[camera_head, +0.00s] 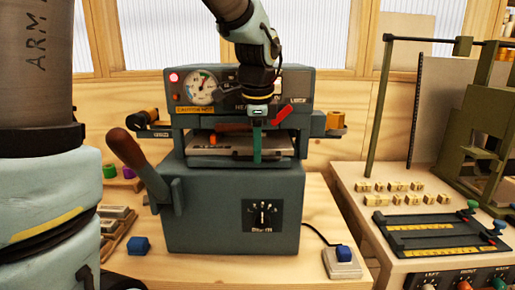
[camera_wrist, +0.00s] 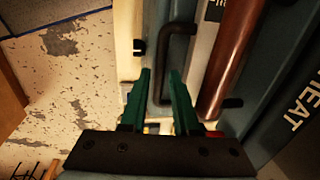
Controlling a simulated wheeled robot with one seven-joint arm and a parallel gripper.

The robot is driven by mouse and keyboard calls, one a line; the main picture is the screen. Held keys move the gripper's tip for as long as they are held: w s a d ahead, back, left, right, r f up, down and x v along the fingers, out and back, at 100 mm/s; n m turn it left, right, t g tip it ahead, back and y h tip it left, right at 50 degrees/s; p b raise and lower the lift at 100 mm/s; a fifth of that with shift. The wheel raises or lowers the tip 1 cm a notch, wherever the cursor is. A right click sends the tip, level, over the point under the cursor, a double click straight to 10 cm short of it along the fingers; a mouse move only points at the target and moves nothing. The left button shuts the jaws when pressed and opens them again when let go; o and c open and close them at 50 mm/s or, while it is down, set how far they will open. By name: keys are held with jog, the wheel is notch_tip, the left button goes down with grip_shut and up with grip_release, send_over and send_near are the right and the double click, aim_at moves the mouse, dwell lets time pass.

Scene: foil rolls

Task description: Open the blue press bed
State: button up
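The blue-grey press (camera_head: 233,212) stands on the wooden bench. Its bed (camera_head: 232,150) shows as a grey plate in the opening below the gauge panel, with a small orange piece on it. My gripper (camera_head: 257,160) hangs in front of the opening, its green fingers pointing down and hiding part of the bed. In the wrist view my gripper (camera_wrist: 160,72) has its fingers apart. A black bracket-shaped handle (camera_wrist: 164,62) on a blue face lies in line with the gap between them; I cannot tell whether they touch it. A brown bar (camera_wrist: 229,60) runs to its right.
A brown-handled lever (camera_head: 127,150) sticks out at the press's left. A blue block (camera_head: 138,245) lies at the front left, and a blue button box (camera_head: 342,260) at the front right. A second bench (camera_head: 375,262) with small tan blocks and a green frame stands at the right.

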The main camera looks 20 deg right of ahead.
jog(key=shift+f, duration=0.15)
jog(key=shift+c, duration=0.2)
grip_shut()
dwell(1.2)
